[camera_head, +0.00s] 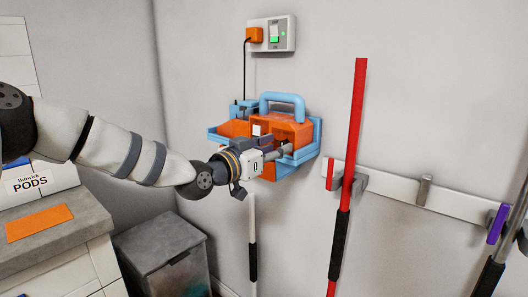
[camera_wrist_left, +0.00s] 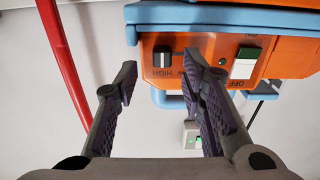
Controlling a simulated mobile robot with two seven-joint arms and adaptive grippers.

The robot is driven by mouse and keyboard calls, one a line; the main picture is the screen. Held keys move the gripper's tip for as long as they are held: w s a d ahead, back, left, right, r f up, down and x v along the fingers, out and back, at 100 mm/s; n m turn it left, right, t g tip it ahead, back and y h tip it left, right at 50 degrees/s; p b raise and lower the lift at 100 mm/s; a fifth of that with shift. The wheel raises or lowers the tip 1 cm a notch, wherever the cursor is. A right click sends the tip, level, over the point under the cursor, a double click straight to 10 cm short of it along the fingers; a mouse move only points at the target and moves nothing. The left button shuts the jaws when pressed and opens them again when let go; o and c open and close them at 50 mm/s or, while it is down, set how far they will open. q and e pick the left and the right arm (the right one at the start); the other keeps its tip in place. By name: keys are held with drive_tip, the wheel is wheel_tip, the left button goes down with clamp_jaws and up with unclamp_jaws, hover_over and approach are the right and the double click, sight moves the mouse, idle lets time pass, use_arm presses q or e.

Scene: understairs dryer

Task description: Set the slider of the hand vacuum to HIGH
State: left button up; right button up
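The hand vacuum (camera_head: 292,130) is orange with a light blue handle and sits in a light blue wall holder (camera_head: 314,143). My left gripper (camera_head: 284,150) is in front of it, partly covering its face. In the left wrist view the vacuum's orange face (camera_wrist_left: 205,50) shows a small dark slider (camera_wrist_left: 163,57) with a white mark, beside LOW and HIGH lettering. The left gripper (camera_wrist_left: 160,82) is open, with the slider showing beyond and between its fingertips; I see no contact. A white and green switch (camera_wrist_left: 243,66) with OFF lettering is to the right. My right gripper is out of view.
A wall socket (camera_head: 271,34) with an orange plug is above the vacuum. A red pole (camera_head: 358,120) hangs on a white rail (camera_head: 400,190) to the right. A grey bin (camera_head: 160,255) and a counter (camera_head: 85,215) are at lower left.

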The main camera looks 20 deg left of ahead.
use_arm(q)
drive_tip(key=v, duration=1)
drive_tip(key=s+d+f+n+g+y, duration=0.1)
drive_tip(key=s+d+f+g, duration=0.3)
drive_tip(key=f, duration=0.6)
drive_tip(key=s+f+n+g, duration=0.1)
drive_tip(key=s+f+g, duration=0.1)
drive_tip(key=s+f, duration=0.55)
drive_tip(key=s+d+f+g+y, duration=0.1)
drive_tip(key=s+d+f+g, duration=0.2)
drive_tip(key=f, duration=0.8)
drive_tip(key=s+a+f+g+y, duration=0.1)
drive_tip(key=s+a+f+g, duration=0.1)
drive_tip(key=s, duration=0.9)
drive_tip(key=s+a+f+n+g+y+p, duration=0.1)
drive_tip(key=s+f+g, duration=0.4)
drive_tip(key=s, duration=0.7)
drive_tip(key=s+a+f+n+g+y, duration=0.1)
drive_tip(key=s+a+f+g+y, duration=0.1)
drive_tip(key=s, duration=1)
wheel_tip(320, 180, down, 2)
drive_tip(key=shift+s+a+f+g+p, duration=0.2)
drive_tip(key=shift+a+g+p, duration=0.25)
drive_tip(key=shift+g, duration=0.25)
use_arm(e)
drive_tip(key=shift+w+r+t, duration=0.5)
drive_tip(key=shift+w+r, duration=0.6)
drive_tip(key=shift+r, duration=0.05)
